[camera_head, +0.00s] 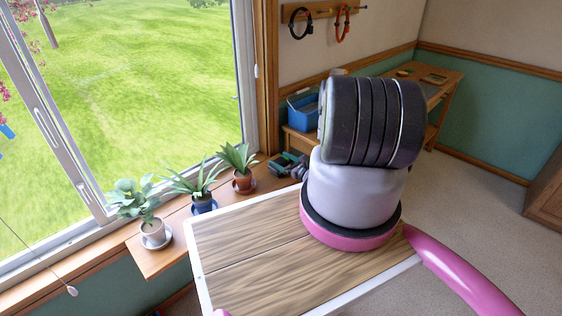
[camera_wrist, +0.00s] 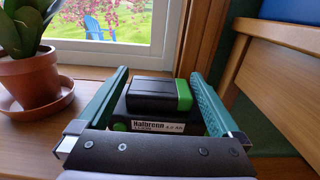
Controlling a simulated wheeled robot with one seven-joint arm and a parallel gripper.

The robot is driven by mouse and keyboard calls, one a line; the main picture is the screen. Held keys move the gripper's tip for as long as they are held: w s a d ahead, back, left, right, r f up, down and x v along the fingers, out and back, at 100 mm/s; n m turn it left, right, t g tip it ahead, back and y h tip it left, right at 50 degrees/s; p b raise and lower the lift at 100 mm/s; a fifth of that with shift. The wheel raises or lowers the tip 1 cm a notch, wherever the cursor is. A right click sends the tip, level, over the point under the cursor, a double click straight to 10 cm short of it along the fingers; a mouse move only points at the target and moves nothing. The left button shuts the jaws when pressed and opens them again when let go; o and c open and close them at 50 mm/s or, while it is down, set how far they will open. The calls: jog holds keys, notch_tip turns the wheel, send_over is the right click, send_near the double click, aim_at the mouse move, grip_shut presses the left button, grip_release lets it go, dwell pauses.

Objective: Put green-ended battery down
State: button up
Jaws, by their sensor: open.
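The green-ended battery (camera_wrist: 150,90) is a black block with a bright green end and a white label on its wider base. In the wrist view it rests upright on the wooden window shelf (camera_wrist: 85,92). My gripper (camera_wrist: 159,76) is open, with one green finger on each side of the battery. Whether either finger touches it I cannot tell. In the head view my gripper (camera_head: 289,165) is small and dark at the right part of the window shelf, partly behind my own body. The battery cannot be made out clearly there.
A potted plant (camera_wrist: 28,75) stands close left of my gripper; it is the rightmost of three pots (camera_head: 243,181) on the shelf. A blue box (camera_head: 303,112) is on wooden furniture to the right, close by in the wrist view (camera_wrist: 293,32). The window is behind.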

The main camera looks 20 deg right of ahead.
jog(key=v, duration=1.2)
jog(key=w+a+r+n+g+y, duration=0.3)
jog(key=w+r+n, duration=0.1)
jog(key=r, duration=0.6)
jog(key=w+a+r+n+g+y, duration=0.2)
jog(key=w+a+r+n+y, duration=0.15)
jog(key=r, duration=0.75)
jog(key=s+a+r+n+g, duration=0.1)
jog(key=a+r+n+g, duration=0.35)
jog(key=r, duration=0.55)
jog(key=s+a+r+n+g, duration=0.1)
jog(key=a+r+n+g, duration=0.35)
jog(key=r, duration=0.65)
jog(key=s+a+r+n+g+h, duration=0.1)
jog(key=s+a+r+n+h, duration=0.25)
jog(key=s+r, duration=0.4)
jog(key=s+a+r+n+h, duration=0.2)
jog(key=s+a+r+n, duration=0.15)
jog(key=s+r, duration=0.4)
jog(key=s+r+n+t+h, duration=0.2)
jog(key=s+r, duration=0.2)
jog(key=s, duration=0.3)
jog(key=s+r+n+t+h, duration=0.2)
jog(key=s+r, duration=0.3)
jog(key=s, duration=0.3)
jog(key=shift+r+t+h, duration=0.35)
jog(key=shift+t+h, duration=0.25)
